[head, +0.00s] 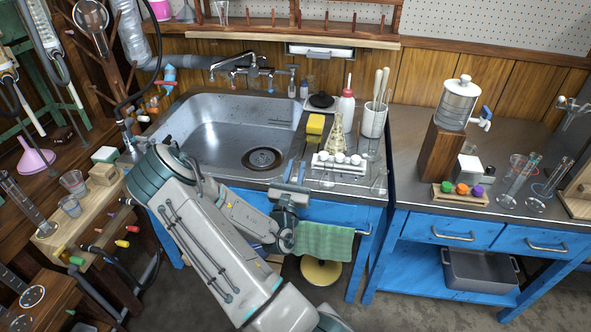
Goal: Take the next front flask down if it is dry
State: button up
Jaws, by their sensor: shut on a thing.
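My gripper (292,172) is at the front edge of the sink counter, left of a white rack (341,163). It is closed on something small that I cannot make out. A conical glass flask (336,138) stands upright on the counter behind the white rack. A round clear glass vessel (90,16) hangs on the dark wooden peg stand at the upper left. I cannot tell from here whether either glass is dry inside.
The steel sink (215,135) lies behind my arm. A white utensil pot (373,120), a yellow sponge (315,124) and a red-capped bottle (346,105) crowd the counter's right part. A green towel (324,241) hangs below. Glass cups (73,182) stand on the left bench.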

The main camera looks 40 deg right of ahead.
jog(key=shift+f, duration=0.25)
jog(key=o, duration=1)
jog(key=shift+r, duration=0.1)
jog(key=shift+o, duration=0.2)
jog(key=shift+a, duration=0.1)
jog(key=b+v, duration=0.1)
jog(key=v, duration=1.2)
jog(key=shift+s+a+b, duration=0.25)
jog(key=shift+b, duration=0.05)
